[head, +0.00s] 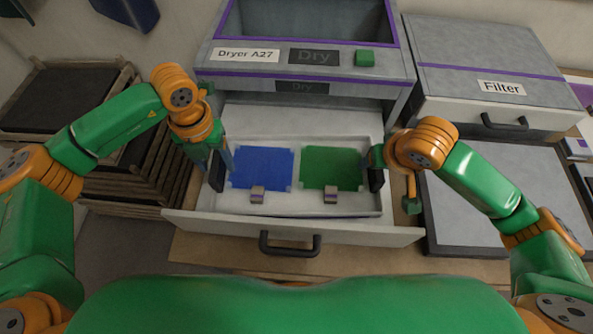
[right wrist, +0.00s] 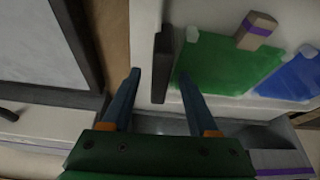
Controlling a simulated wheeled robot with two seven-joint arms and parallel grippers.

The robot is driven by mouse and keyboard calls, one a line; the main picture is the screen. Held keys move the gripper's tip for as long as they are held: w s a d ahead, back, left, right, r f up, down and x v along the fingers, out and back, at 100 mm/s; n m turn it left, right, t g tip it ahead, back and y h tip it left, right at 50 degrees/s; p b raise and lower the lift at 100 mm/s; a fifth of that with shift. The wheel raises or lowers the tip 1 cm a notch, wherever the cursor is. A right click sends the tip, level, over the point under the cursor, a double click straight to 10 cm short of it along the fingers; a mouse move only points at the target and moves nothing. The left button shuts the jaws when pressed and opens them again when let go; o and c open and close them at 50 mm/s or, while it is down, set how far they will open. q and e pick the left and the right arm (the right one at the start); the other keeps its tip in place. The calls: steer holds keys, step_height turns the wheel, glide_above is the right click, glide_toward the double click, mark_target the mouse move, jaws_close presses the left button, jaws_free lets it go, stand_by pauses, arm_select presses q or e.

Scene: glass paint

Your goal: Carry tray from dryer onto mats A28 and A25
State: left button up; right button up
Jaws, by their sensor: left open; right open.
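The pale tray (head: 290,208) sits in the pulled-out drawer of Dryer A27 (head: 295,55). It holds a blue pane (head: 262,167) and a green pane (head: 332,167), each with a small block at its front edge. The tray has a black left handle (head: 217,172) and a black right handle (head: 376,180). My left gripper (head: 219,160) is open at the left handle. My right gripper (right wrist: 160,75) is open, its fingers on either side of the right handle (right wrist: 162,65) in the right wrist view. I see no labels reading A28 or A25.
The drawer front (head: 345,236) with its black handle (head: 290,245) stands in front of the tray. A Filter unit (head: 485,65) is at the back right, with a grey dark-edged panel (head: 490,190) before it. Stacked wooden racks (head: 130,180) stand at left.

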arm_select(q)
steer(key=shift+s+f, duration=0.15)
steer(key=shift+f, duration=0.2)
arm_select(e)
steer(key=shift+f, duration=0.3)
steer(key=shift+w, duration=0.1)
arm_select(q)
jaws_close()
arm_select(e)
jaws_close()
stand_by(0.6)
